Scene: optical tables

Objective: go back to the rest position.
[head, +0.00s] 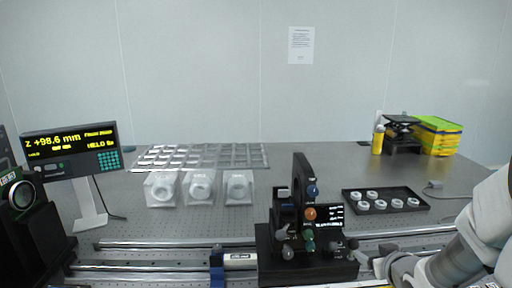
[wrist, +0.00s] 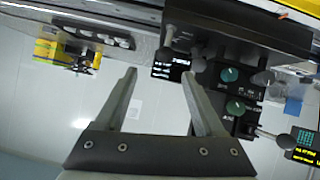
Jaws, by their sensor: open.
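My gripper (wrist: 160,73) is open in the wrist view, with two grey fingers spread wide apart and nothing between them. In the head view my arm comes in from the right and reaches down to the bottom edge; its fingers cannot be made out there. The black optical mount (head: 299,180) with blue, orange and green knobs stands at the front centre. The wrist view appears upside down.
A black tray (head: 412,212) with several white rings lies right of the mount. Three clear packs (head: 200,202) and a clear compartment tray (head: 200,157) lie left. A digital readout (head: 70,150) stands far left. Yellow-green boxes (head: 438,138) sit back right. Metal rails (head: 160,244) run along the front.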

